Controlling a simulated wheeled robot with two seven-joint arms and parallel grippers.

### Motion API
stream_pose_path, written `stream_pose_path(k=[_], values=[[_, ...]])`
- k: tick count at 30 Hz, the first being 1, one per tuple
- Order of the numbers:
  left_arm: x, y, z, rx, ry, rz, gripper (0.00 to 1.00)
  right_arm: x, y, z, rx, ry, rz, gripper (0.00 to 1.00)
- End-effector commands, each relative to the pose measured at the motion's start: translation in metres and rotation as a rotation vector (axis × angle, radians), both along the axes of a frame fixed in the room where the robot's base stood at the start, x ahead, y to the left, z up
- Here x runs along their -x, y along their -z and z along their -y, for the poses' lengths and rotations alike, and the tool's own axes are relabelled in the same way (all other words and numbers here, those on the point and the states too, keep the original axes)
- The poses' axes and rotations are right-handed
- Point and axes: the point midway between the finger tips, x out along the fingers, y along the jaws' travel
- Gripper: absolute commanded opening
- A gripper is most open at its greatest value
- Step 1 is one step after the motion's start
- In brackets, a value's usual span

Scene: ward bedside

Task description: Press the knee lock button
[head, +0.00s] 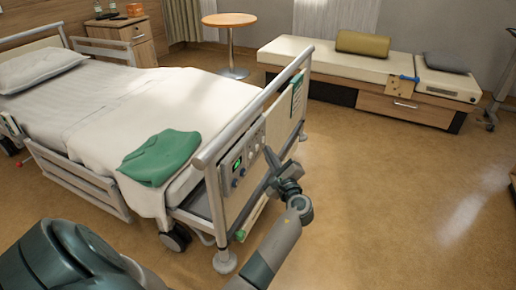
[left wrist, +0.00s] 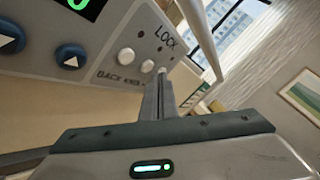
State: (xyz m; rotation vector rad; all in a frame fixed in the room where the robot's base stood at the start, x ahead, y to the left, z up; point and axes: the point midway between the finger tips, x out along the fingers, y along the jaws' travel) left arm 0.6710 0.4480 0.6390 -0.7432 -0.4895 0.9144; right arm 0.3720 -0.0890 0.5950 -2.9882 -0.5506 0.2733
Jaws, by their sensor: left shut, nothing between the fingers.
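The bed's control panel (head: 238,165) is on the footboard and has a green display and blue arrow buttons. In the left wrist view the panel (left wrist: 95,48) shows the word LOCK, partly visible lettering starting with BACK, and pale round buttons. One pale button (left wrist: 126,56) is uncovered. Another pale button (left wrist: 161,70) is right at my fingertips; whether they touch it I cannot tell. The knee label is not clearly readable. My left gripper (head: 269,153) is shut and empty, pointing at the panel; its closed fingers also show in the left wrist view (left wrist: 160,80). My right gripper is not in view.
The hospital bed (head: 95,95) fills the left, with a folded green blanket (head: 160,157) near its foot. A round table (head: 229,20) and a bench (head: 340,65) stand at the back. The floor at right is clear.

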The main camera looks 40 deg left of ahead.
Motion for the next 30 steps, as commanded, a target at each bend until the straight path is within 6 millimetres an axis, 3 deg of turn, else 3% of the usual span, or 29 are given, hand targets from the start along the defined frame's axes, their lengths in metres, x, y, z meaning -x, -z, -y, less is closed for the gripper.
stream_pose_path(k=[30], values=[[0.0020,-0.0008,-0.0073,-0.001,0.000,-0.001,0.00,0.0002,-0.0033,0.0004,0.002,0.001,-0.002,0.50]])
